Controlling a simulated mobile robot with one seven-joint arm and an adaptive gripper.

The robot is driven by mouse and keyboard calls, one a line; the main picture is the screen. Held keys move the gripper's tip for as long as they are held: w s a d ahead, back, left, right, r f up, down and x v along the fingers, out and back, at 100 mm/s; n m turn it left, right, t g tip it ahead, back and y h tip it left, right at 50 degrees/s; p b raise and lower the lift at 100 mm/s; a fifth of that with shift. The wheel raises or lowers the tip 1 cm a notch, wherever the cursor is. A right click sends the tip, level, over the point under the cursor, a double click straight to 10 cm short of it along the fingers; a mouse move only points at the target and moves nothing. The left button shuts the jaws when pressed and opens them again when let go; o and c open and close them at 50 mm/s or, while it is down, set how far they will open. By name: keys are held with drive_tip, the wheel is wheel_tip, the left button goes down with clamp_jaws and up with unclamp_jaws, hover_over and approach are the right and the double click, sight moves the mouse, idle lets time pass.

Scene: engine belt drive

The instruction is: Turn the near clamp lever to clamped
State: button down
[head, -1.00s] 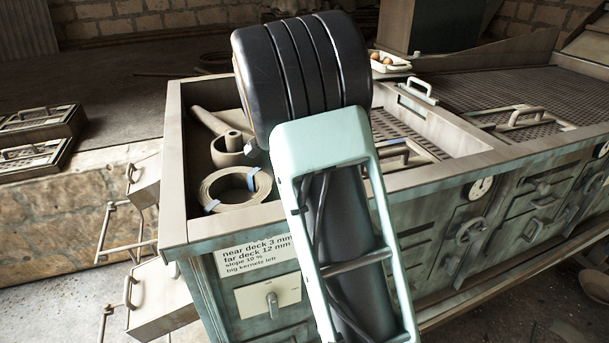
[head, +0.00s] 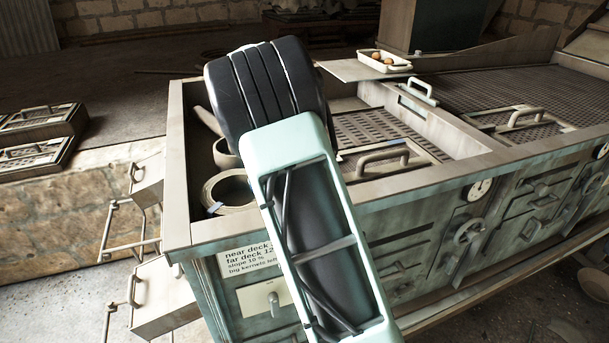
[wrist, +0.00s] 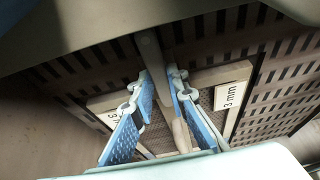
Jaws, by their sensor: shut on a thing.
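In the wrist view my gripper (wrist: 160,80) has its two blue-padded fingers close together, shut on a narrow grey-beige bar (wrist: 150,52) between the fingertips. The bar looks like the near clamp lever. Its pivot and full angle are hidden, so I cannot tell how far it is turned. Below it, a perforated screen with a pale frame carries a "3 mm" label (wrist: 230,95). In the head view my arm covers the gripper and the lever.
The machine's open bin holds a rolled strap (head: 230,190). A screen with a handle (head: 384,158) lies right of my arm. A tray of brown round things (head: 384,61) stands at the back. A handwheel (head: 468,232) and dials are on the front side.

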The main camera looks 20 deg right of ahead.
drive_tip(key=c, duration=1.9)
unclamp_jaws()
drive_tip(key=shift+r, duration=0.1)
drive_tip(key=v, duration=1.2)
drive_tip(key=shift+a, duration=0.1)
